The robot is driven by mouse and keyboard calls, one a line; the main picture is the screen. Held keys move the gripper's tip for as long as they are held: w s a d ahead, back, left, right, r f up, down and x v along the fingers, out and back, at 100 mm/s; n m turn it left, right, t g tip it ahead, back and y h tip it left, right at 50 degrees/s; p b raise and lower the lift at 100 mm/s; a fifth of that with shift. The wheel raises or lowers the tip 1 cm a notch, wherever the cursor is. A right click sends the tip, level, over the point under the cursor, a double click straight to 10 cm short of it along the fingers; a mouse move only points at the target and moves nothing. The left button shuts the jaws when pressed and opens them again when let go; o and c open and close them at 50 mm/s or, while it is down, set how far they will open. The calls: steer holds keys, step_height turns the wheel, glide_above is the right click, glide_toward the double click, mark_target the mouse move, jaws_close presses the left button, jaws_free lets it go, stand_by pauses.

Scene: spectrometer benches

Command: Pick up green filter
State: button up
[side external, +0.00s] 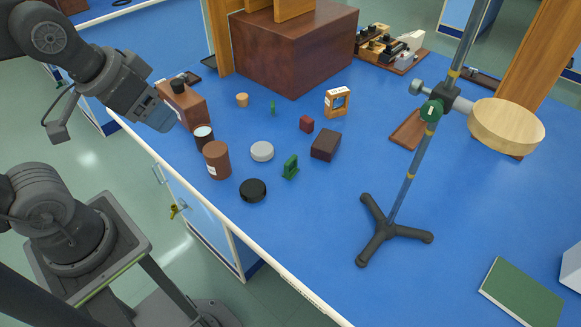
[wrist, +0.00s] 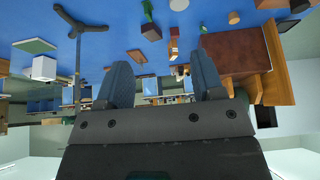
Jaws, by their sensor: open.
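A dark green upright piece with a frame-like shape (side external: 290,168) stands on the blue bench top, between a grey disc and a dark brown block. A smaller, thin green piece (side external: 273,107) stands farther back; I cannot tell for certain which is the green filter. Both green things appear at the top of the wrist view, one left of centre (wrist: 147,10) and one right of centre (wrist: 203,28). My gripper (side external: 168,120) is at the left of the side view, near the bench's left edge beside a brown box. Its fingers (wrist: 161,62) are apart, with nothing held between them.
Near my gripper stand a brown box (side external: 188,107) and brown jars (side external: 217,160). A black disc (side external: 253,190), grey disc (side external: 262,151) and dark block (side external: 325,145) surround the larger green piece. A tripod stand (side external: 385,232) rises at right. The front middle is clear.

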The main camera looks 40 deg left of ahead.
steer(key=shift+o, duration=1.4)
steer(key=m+g, duration=0.6)
steer(key=m, duration=1)
glide_above(291, 160)
step_height(291, 160, down, 16)
steer(key=f, duration=0.8)
steer(key=shift+a, duration=0.35)
steer(key=shift+d+f, duration=0.15)
steer(key=shift+f, duration=1.25)
steer(key=shift+d+f, duration=0.1)
steer(key=shift+f, duration=1.3)
